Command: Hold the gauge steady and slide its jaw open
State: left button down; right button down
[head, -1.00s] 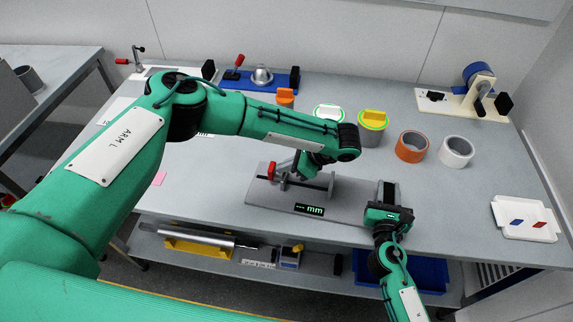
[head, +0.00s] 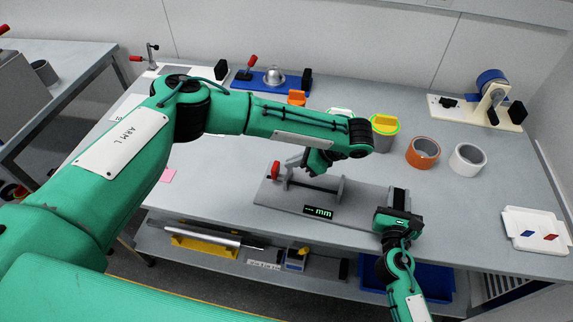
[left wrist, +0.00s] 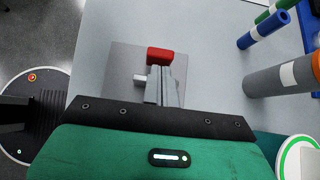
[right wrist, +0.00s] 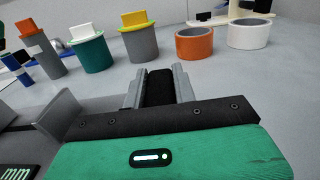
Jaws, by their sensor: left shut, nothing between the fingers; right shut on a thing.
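The gauge is a grey base plate (head: 362,203) on the bench with a thin rail, upright grey plates, a lit display (head: 318,212) reading "--- mm" and a red part (head: 276,172) at its left end. My left gripper (head: 298,163) is shut and empty just right of the red part, which also shows beyond its fingertips in the left wrist view (left wrist: 160,55). Whether they touch I cannot tell. My right gripper (head: 397,212) is shut on the black block (right wrist: 159,87) at the plate's right end. The left forearm hides part of the bench behind the gauge.
Behind the gauge stand a yellow-topped canister (head: 384,133), an orange tape roll (head: 422,152) and a white tape roll (head: 467,159). A tape dispenser (head: 490,100) is at the back right. A white tray (head: 535,231) lies at the right. The bench front edge is close to the gauge.

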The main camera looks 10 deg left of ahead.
pick_arm(q)
jog(key=v, duration=0.6)
jog(key=shift+s+d, duration=0.15)
jog(key=shift+d, duration=0.25)
pick_arm(e)
jog(key=shift+f, duration=0.15)
jog(key=c, duration=1)
grip_release()
jog(key=shift+a, duration=0.1)
jog(key=shift+c, duration=0.2)
jog(key=shift+s, duration=0.1)
